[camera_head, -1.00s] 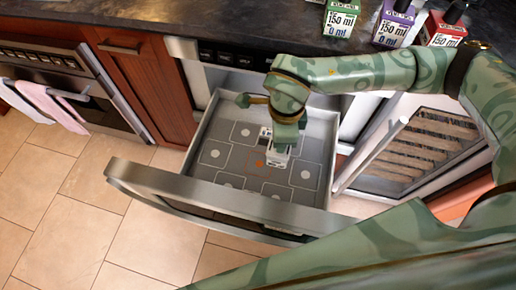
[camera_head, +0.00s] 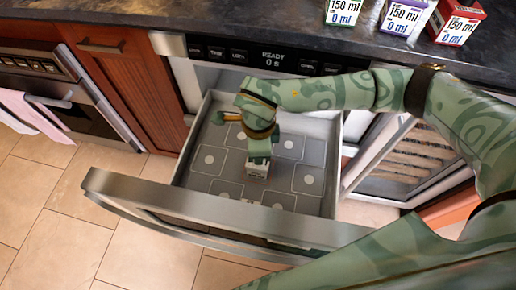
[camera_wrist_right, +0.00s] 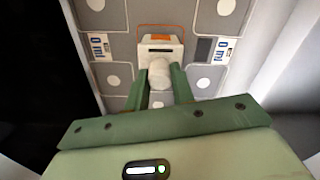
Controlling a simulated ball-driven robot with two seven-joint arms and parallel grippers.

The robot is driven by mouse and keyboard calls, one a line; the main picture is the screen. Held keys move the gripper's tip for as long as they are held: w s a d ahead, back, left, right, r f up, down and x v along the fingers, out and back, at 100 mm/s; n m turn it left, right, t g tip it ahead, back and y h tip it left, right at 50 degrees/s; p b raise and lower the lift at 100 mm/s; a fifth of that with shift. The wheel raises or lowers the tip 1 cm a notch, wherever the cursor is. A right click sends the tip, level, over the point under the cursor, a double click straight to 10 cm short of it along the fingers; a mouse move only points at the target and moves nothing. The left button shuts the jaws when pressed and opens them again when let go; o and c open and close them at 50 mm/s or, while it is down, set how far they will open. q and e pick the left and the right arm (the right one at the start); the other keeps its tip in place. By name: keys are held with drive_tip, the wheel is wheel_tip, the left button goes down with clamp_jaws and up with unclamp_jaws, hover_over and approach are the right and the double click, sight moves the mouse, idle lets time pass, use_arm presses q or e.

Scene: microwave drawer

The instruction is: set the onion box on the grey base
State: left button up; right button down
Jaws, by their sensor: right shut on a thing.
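My right gripper (camera_head: 258,150) reaches down into the open drawer and is shut on a small white box (camera_head: 257,167), which I take for the onion box. In the right wrist view the fingers (camera_wrist_right: 160,88) close on a rounded white knob (camera_wrist_right: 160,72) on the box (camera_wrist_right: 160,47), which has a dark slot. The grey base (camera_head: 210,160) is the drawer floor, marked with outlined rectangles and pale dots. An orange outline (camera_wrist_right: 165,28) shows on it just past the box. I cannot tell whether the box touches the floor. My left gripper is not in view.
The drawer's steel front (camera_head: 215,210) and side walls surround the gripper. Green (camera_head: 343,12), purple (camera_head: 403,16) and red (camera_head: 457,20) containers stand on the dark counter (camera_head: 250,20). A slatted rack unit (camera_head: 410,155) is at the right. Most of the drawer floor is clear.

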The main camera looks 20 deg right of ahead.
drive_tip(key=c, duration=1.2)
unclamp_jaws()
drive_tip(key=shift+f, duration=0.1)
use_arm(q)
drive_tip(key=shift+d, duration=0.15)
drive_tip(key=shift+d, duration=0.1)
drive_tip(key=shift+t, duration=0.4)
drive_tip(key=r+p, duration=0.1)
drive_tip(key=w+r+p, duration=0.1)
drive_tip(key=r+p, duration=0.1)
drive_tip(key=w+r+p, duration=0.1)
drive_tip(key=p, duration=0.1)
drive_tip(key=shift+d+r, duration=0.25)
use_arm(e)
wheel_tip(320, 180, up, 12)
drive_tip(key=shift+r, duration=0.15)
